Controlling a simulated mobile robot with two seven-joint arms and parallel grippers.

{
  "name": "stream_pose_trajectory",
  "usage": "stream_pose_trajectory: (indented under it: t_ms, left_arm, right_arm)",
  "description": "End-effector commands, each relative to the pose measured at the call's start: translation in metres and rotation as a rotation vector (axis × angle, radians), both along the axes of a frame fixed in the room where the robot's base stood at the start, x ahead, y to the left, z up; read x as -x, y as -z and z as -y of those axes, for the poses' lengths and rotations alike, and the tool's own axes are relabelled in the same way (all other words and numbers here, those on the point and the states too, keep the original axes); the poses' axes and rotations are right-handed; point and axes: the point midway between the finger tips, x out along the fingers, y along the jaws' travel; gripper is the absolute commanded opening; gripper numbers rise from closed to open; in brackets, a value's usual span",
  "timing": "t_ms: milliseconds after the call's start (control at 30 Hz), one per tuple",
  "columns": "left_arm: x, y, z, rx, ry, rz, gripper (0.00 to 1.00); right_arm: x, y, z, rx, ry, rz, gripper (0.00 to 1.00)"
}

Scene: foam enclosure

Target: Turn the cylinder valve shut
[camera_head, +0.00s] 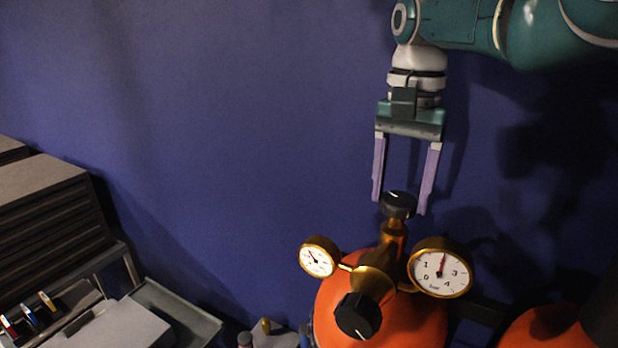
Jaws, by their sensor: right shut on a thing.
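An orange gas cylinder (415,325) stands at the lower right, with a brass valve (392,240) and regulator on top. A black valve knob (398,206) with a white mark tops the brass stem. My right gripper (399,204) points down from above, its two pale purple fingers on either side of this knob, shut on it. A second black knob (358,316) sits on the front of the regulator. The small left gauge (318,257) and larger right gauge (440,273), marked in bar, flank it; the right needle points nearly straight up. My left gripper is not in view.
Another orange cylinder (545,328) shows at the bottom right. A grey slatted unit (50,225) stands at the left, with a tray (178,312) and small coloured items in front. The blue wall (230,120) behind is bare.

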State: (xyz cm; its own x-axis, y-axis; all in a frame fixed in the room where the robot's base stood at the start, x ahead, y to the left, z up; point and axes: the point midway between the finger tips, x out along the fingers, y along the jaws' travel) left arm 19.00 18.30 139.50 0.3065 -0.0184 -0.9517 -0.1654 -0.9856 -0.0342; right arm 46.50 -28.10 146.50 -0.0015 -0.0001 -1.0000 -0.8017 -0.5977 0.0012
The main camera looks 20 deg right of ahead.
Motion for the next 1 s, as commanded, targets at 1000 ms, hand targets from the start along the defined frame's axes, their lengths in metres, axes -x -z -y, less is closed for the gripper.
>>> stream_pose_trajectory:
  t_ms: [1000]
  left_arm:
    - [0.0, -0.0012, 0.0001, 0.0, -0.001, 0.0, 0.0]
  right_arm:
    - [0.0002, -0.0001, 0.0003, 0.002, 0.9, 0.001, 0.11]
